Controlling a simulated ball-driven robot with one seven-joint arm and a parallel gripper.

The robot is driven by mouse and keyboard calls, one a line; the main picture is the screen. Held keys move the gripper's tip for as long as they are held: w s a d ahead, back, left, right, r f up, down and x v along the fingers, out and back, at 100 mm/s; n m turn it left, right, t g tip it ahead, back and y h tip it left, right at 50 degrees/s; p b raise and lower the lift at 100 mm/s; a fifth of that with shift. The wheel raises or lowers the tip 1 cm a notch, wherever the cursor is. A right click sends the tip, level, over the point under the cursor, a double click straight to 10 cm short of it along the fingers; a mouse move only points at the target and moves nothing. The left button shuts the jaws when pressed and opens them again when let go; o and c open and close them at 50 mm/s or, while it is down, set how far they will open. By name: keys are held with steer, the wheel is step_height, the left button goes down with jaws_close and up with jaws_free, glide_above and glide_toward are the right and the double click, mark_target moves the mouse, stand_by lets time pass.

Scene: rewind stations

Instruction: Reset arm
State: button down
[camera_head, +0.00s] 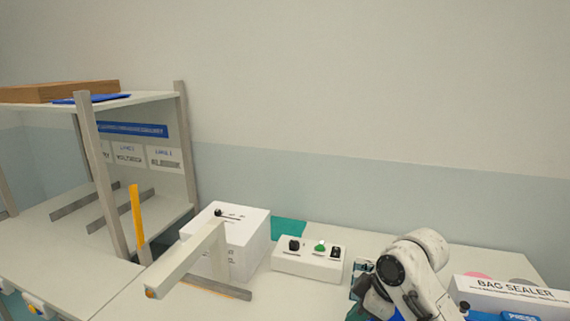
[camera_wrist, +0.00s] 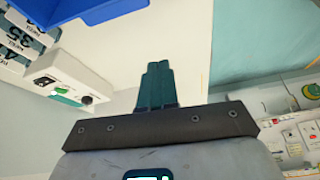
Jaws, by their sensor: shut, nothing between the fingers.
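My gripper (camera_wrist: 157,70) shows in the wrist view as two dark teal fingers pressed together, with nothing between them. The fingers stand clear of the surfaces around them and touch nothing that I can see. In the head view my white arm (camera_head: 415,262) is bent at the lower right, over the bench. Its lower part runs out of the picture, and I cannot make out the fingertips there.
A control box (camera_head: 308,259) with a green button and dark knobs sits left of my arm. A white box (camera_head: 231,240) with a lever stands further left, near a shelf rack (camera_head: 109,181). A bag sealer (camera_head: 512,291) is close on the right.

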steer(key=s+f+m, duration=0.8)
steer(key=s+f, duration=0.5)
steer(key=s, duration=0.4)
steer(key=s+d+f+m+h, duration=0.2)
steer(key=s+d, duration=0.4)
steer(key=s, duration=0.4)
steer(key=s+d+f+m+g+h, duration=0.1)
steer(key=s+d+f+m+h, duration=0.1)
steer(key=s+d, duration=0.4)
steer(key=s+m, duration=0.1)
steer(key=s, duration=0.3)
steer(key=shift+s+d+f+m+h, duration=0.25)
steer(key=shift+s+m+h, duration=0.05)
steer(key=shift+s, duration=0.1)
